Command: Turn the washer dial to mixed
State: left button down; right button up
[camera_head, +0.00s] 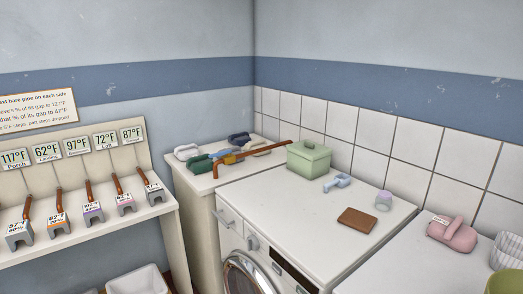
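The white washer (310,215) stands in the middle of the view, its front turned to the lower left. A small pale round knob (252,243), which looks like the dial, sits on its front beside the drawer (227,219). The dial's markings are too small to read, so I cannot tell its setting. A dark panel (294,271) lies to the right of the knob. The round door (246,276) shows below, cut off by the picture's bottom edge. Neither of my grippers is in view.
On the washer top are a green lidded box (308,160), a blue scoop (338,183), a brown flat block (357,220) and a lavender cup (383,201). A labelled shelf (95,235) stands left. A pink object (452,235) sits right. No obstacle shows before the knob.

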aim_at(253, 243)
jog(key=j+z, duration=0.8)
jog(key=i+j, duration=0.05)
jog(key=j, duration=0.05)
